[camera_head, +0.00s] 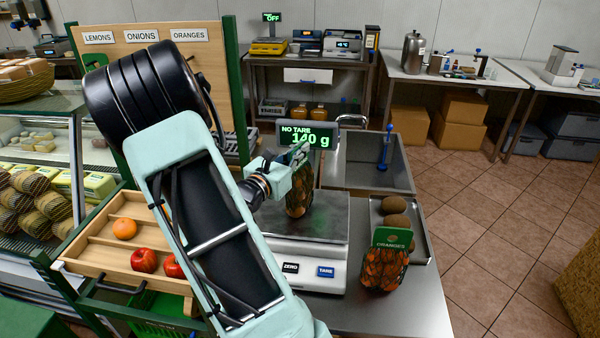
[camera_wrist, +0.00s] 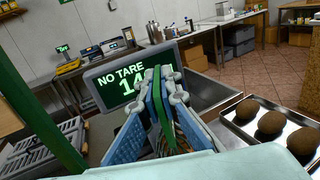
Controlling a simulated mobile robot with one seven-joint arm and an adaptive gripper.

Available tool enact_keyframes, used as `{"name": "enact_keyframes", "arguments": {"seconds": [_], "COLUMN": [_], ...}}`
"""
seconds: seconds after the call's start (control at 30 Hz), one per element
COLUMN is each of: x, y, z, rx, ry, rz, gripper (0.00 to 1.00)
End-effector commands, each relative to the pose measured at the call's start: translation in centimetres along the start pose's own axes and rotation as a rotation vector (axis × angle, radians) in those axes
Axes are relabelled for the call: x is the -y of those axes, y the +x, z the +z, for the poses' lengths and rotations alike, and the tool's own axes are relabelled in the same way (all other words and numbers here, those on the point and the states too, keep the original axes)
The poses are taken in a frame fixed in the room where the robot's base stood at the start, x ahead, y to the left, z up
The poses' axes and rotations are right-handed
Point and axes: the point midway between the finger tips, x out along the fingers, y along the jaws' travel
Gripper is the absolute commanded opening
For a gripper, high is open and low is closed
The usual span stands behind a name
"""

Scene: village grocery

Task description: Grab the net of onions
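A net of brownish-orange round produce (camera_head: 299,197), which I take to be the net of onions, stands upright on the steel plate of the scale (camera_head: 318,222). Its label cannot be read. My gripper (camera_head: 298,160) is at the top of this net. In the wrist view, my gripper (camera_wrist: 160,100) has its fingers closed together on the net's green header card (camera_wrist: 163,118). A little of the net shows below, between the fingers; the rest is hidden. I cannot tell whether the net's weight rests fully on the plate. The scale display (camera_head: 307,137) reads NO TARE, 140 g.
A net labelled ORANGES (camera_head: 385,262) stands right of the scale, by a metal tray (camera_head: 418,243) of brown round items. A sink (camera_head: 372,165) is behind. A wooden tray (camera_head: 100,262) with fruit and a sign board (camera_head: 142,62) are left.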

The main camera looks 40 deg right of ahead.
Motion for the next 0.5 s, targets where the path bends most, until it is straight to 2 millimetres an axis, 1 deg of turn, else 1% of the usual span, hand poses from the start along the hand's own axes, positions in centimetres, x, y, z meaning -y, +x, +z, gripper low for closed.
{"name": "enact_keyframes", "arguments": {"seconds": [0.27, 0.5], "x": [0.0, 0.0], "y": [0.0, 0.0], "z": [1.1, 3.5], "rx": [0.004, 0.005], "ry": [0.005, 0.007], "rz": [0.000, -0.001], "gripper": [0.00, 0.00]}}
